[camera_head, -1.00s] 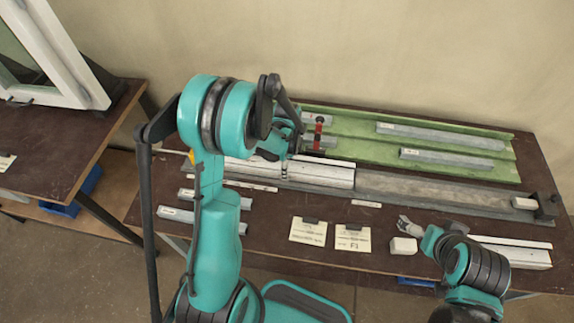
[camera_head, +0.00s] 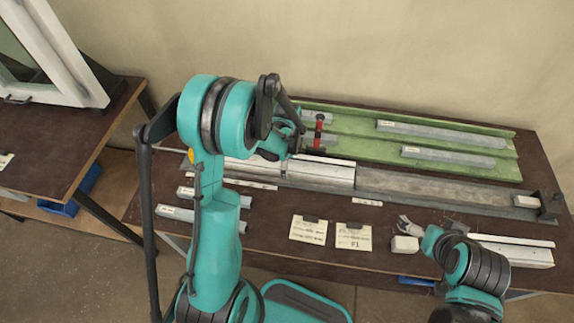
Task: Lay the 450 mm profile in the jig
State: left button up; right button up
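The jig is a long grey channel (camera_head: 430,187) across the table, with a dark stop at its right end. A white profile (camera_head: 325,174) lies along its left part. Grey profiles lie on the green rack behind: a long one (camera_head: 440,133) and a shorter one (camera_head: 448,157). I cannot read their labels, so I cannot tell which is 450 mm. My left gripper (camera_head: 284,143) is over the left end of the rack and jig, largely hidden by my arm; its opening is unclear. My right gripper (camera_head: 408,226) is low at the front right, just behind a small white block (camera_head: 404,246); its opening is unclear.
A red and black clamp-like part (camera_head: 319,131) stands at the rack's left. Two cards (camera_head: 308,230) (camera_head: 353,236) lie at the front. Short grey profiles (camera_head: 176,213) lie at left, a white profile (camera_head: 515,252) at front right. A window frame (camera_head: 65,60) stands on the left table.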

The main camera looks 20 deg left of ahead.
pick_arm(q)
jog(key=shift+r+p, duration=0.3)
jog(key=shift+p, duration=0.05)
notch_tip(320, 180, up, 13)
jog(key=p, duration=0.4)
jog(key=s+d+r+n+t, duration=0.3)
jog(key=s+r+n, duration=0.2)
jog(key=s+n, duration=0.2)
jog(key=s+d+r+n+t, duration=0.3)
jog(key=s+r+n+t, duration=0.1)
jog(key=s+n, duration=0.4)
jog(key=shift+d+r, duration=0.25)
jog(key=shift+r, duration=0.6)
jog(key=shift+s, duration=0.1)
